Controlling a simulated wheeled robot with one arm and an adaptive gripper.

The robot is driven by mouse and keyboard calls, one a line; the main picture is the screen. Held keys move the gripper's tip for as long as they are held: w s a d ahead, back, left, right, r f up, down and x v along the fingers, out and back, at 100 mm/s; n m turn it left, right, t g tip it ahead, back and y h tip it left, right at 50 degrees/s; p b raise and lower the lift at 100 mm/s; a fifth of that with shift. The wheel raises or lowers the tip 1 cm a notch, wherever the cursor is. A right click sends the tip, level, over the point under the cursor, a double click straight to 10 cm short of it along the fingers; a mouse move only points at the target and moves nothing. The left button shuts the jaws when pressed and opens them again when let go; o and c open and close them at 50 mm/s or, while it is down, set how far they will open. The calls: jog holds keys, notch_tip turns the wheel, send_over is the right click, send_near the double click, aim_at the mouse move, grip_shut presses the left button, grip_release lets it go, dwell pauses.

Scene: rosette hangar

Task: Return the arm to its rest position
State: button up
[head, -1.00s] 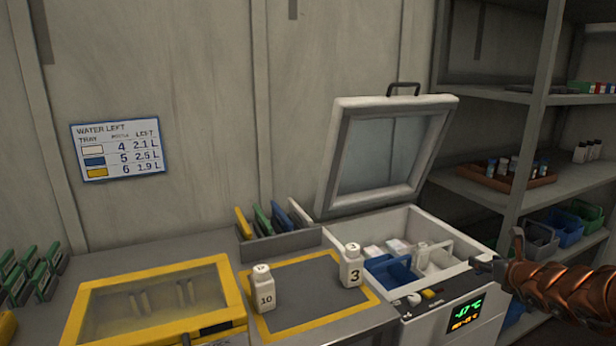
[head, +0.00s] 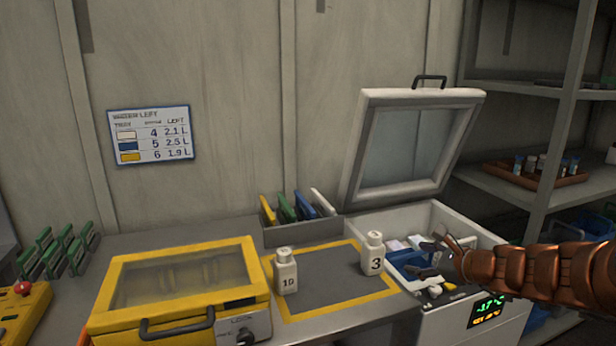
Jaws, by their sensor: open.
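My gripper (head: 437,262) is at the right, with dark fingers spread apart and nothing seen between them. It shows in front of the open white cooler (head: 420,218) and hides part of its inside. My copper-coloured arm (head: 545,270) reaches in from the right edge, roughly level. I cannot tell how high the gripper is above the cooler's front edge.
The cooler's lid (head: 415,140) stands open. White bottles marked 10 (head: 285,272) and 3 (head: 373,254) stand on the yellow-bordered mat (head: 325,287). A yellow box (head: 180,283) is at left, a file rack (head: 300,232) behind, shelves (head: 500,180) at right.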

jog(key=s+a+f+n+g+y+b, duration=0.1)
jog(key=s+a+f+n+g, duration=0.1)
jog(key=s+a+n, duration=0.4)
jog(key=s+a+f+n+g+y+b, duration=0.1)
jog(key=s+a+n+g, duration=0.15)
jog(key=a, duration=0.55)
jog(key=s+a+f+n+g+h+b, duration=0.1)
jog(key=s+f+n+g, duration=0.25)
jog(key=s, duration=0.55)
jog(key=s+a+f+n+g+h+b, duration=0.15)
jog(key=s+f+n, duration=0.25)
jog(key=s, duration=0.4)
jog(key=s+f+n+g+h+b, duration=0.1)
jog(key=s+f+n+g+h, duration=0.2)
jog(key=s, duration=0.6)
jog(key=s+d+f+n+g+h+b, duration=0.1)
jog(key=s+d+f+n+g+h, duration=0.15)
jog(key=s+d+n, duration=0.45)
notch_tip(320, 180, up, 18)
jog(key=s+d+m+t+p, duration=0.1)
jog(key=m+p, duration=0.1)
jog(key=p, duration=1.4)
jog(key=shift+d+f+t, duration=0.2)
jog(key=shift+t, duration=0.2)
jog(key=shift+s, duration=0.1)
